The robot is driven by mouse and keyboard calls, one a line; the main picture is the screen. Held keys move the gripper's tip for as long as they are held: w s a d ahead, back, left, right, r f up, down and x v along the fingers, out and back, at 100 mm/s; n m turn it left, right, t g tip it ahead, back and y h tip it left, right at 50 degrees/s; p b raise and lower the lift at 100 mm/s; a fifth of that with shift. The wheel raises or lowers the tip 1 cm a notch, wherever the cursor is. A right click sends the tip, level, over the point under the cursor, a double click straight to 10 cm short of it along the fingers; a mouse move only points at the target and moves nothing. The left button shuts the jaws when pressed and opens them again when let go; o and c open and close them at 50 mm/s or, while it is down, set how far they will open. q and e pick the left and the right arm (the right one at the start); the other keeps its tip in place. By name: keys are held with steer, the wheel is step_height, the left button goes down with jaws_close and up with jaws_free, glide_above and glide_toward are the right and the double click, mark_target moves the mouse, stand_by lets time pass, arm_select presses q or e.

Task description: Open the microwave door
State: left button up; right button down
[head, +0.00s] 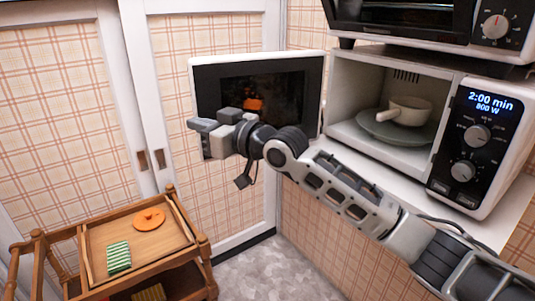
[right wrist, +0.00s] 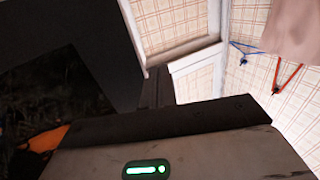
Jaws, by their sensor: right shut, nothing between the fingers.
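The white microwave (head: 448,165) stands at the right of the head view. Its door (head: 300,85) is swung wide open to the left, with its dark window facing me. My right gripper (head: 198,130) is in front of the door's lower left part, near its free edge, shut and empty. Whether it touches the door cannot be told. In the right wrist view a dark door panel (right wrist: 40,75) fills the left side, close to the gripper (right wrist: 155,85). The door's handle cannot be made out. My left gripper is out of view.
A white pan (head: 408,110) sits on the plate (head: 375,130) inside the microwave. Another appliance (head: 495,30) stands above it. A wooden cart (head: 185,255) with a tray is at lower left. White plaid-panelled cupboard doors (head: 205,110) stand behind the microwave door.

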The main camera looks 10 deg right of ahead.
stand_by(0.4)
